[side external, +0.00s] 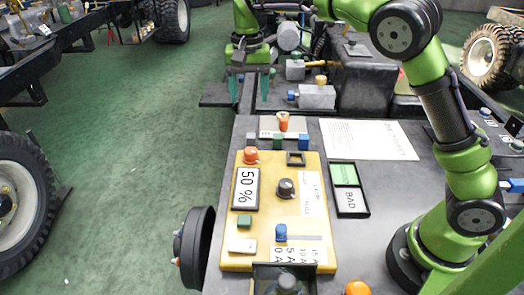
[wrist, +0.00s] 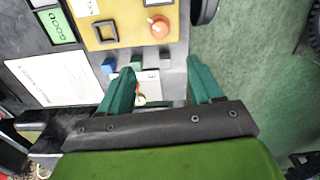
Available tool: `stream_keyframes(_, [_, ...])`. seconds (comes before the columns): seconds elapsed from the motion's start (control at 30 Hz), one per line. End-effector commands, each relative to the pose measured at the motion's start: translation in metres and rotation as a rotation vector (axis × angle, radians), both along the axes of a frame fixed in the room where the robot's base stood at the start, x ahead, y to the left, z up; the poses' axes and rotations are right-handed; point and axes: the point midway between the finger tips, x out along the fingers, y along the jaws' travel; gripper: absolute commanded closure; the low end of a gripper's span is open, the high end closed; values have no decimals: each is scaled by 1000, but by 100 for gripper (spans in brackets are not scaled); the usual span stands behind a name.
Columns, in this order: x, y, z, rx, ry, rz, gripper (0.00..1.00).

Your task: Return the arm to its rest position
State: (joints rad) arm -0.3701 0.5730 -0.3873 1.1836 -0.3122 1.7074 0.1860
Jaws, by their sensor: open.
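My gripper (side external: 250,100) is at the top of the side view, beyond the far edge of the grey work surface (side external: 385,250). Its two teal fingers point down, spread apart and empty. In the wrist view the open fingers (wrist: 163,75) show nothing gripped, and part of a small white strip with blocks appears beyond and between them. My green arm rises from its base at the right of the surface, bends high and reaches over to the left. Whether the fingers touch anything below is hard to tell, but they look clear.
A GOOD/BAD sign (side external: 348,189) and white sheet (side external: 368,140) lie right. Grey machinery (side external: 316,97) stands beside the gripper. Green floor is open left.

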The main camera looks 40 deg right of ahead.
Motion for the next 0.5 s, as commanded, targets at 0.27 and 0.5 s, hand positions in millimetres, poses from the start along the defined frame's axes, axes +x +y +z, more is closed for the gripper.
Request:
stream_keyframes(0.27, [-14,-7,-19,14,-34,113,36])
stream_keyframes(0.5, [-82,-19,4,117,-181,233,36])
